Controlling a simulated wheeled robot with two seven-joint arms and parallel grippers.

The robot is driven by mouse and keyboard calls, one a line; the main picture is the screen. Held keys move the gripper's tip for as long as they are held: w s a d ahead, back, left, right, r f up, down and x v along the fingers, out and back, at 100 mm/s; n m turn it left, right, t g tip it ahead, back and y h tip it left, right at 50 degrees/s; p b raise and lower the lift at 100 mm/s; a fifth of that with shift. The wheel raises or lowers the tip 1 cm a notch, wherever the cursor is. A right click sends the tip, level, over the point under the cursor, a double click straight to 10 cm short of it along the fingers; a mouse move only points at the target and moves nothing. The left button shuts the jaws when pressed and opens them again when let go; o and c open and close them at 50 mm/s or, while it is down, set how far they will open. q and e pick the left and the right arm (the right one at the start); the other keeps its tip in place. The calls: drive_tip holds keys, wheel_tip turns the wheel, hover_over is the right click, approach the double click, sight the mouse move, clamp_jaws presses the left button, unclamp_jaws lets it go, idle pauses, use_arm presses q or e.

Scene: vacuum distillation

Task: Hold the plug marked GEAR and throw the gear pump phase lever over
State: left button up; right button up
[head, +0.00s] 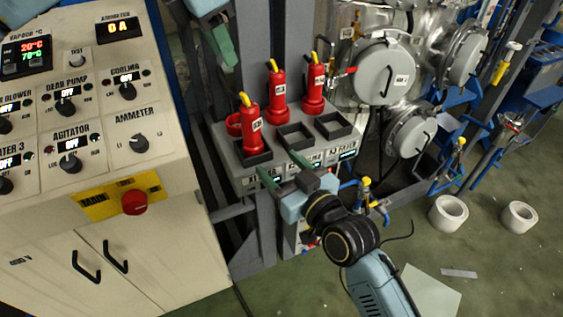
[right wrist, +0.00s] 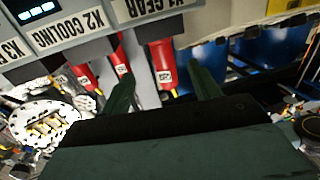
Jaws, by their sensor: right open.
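Three red plugs with yellow cable ends stand on the grey socket box (head: 240,170). My right gripper (head: 281,168) is open and empty at the front of the box. In the right wrist view its fingers (right wrist: 165,88) spread below the X1 GEAR label (right wrist: 150,8), with a tagged red plug (right wrist: 163,66) showing beyond. I cannot make out the phase lever. My left gripper (head: 221,46) is above and left of the plugs, partly seen.
Two other red plugs (head: 276,93) (head: 315,86) stand behind two empty sockets (head: 295,136) (head: 334,125). A control cabinet (head: 165,215) stands at left. Steel vessels (head: 383,73) are behind at right. White rolls (head: 448,213) lie on the floor.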

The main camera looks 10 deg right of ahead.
sight(248, 129)
drive_tip(key=x, duration=0.4)
drive_tip(key=r+x, duration=0.1)
drive_tip(key=x, duration=0.8)
drive_tip(key=shift+a+r, duration=0.2)
drive_tip(key=shift+r, duration=0.1)
